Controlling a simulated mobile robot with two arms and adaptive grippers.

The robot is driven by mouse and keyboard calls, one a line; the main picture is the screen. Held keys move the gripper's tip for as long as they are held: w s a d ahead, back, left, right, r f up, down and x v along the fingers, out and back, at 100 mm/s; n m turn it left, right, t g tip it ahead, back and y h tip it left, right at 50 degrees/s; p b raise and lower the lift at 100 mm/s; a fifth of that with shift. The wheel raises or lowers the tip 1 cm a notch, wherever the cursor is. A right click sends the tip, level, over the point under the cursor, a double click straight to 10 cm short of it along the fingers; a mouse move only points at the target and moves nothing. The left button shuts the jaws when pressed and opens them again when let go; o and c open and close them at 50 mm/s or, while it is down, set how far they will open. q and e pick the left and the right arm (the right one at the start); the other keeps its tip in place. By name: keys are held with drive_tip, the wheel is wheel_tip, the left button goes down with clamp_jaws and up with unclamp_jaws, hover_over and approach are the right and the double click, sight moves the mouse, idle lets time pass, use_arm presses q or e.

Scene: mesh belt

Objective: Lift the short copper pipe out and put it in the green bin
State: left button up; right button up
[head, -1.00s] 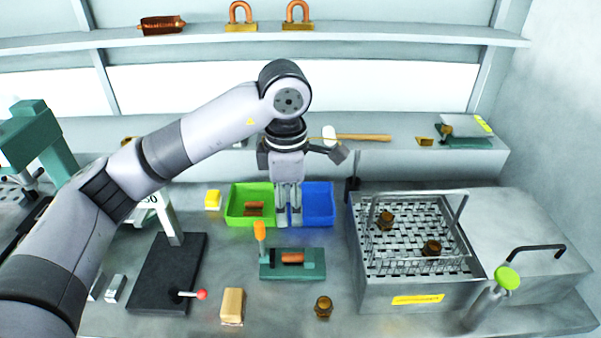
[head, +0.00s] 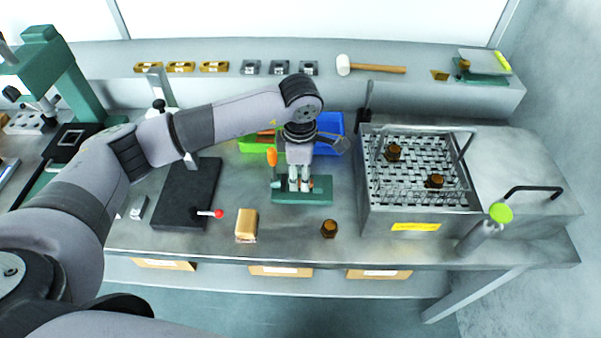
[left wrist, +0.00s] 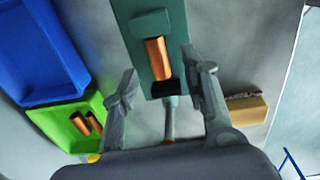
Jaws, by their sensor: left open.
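The short copper pipe (left wrist: 158,58) lies in a green vise-like fixture (head: 302,197), which also shows in the left wrist view (left wrist: 178,30). In the head view my gripper mostly hides the pipe. My left gripper (head: 300,187) is open above the fixture; in the left wrist view its fingers (left wrist: 165,85) stand apart on either side of the fixture's near end, empty. The green bin (head: 255,147) is behind the fixture, partly covered by my arm. In the left wrist view the bin (left wrist: 60,125) holds copper pieces. My right gripper is out of view.
The blue bin (head: 330,125) adjoins the green one. An orange handle (head: 272,157) rises at the fixture's left. A tan block (head: 246,224) and a brown fitting (head: 329,229) lie in front. A metal tank with a wire basket (head: 418,170) stands to the right.

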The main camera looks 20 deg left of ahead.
sight(300, 181)
use_arm(q)
wheel_tip(300, 181, down, 2)
drive_tip(key=shift+w, duration=0.1)
drive_tip(key=shift+f, duration=0.35)
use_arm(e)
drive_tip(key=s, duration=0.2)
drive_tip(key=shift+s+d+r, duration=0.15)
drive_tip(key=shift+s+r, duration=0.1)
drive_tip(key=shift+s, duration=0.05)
use_arm(q)
drive_tip(key=c, duration=0.4)
clamp_jaws()
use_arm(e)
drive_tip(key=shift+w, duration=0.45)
use_arm(q)
drive_tip(key=shift+r, duration=0.1)
drive_tip(key=shift+r+p, duration=1.75)
drive_tip(key=shift+r, duration=1.7)
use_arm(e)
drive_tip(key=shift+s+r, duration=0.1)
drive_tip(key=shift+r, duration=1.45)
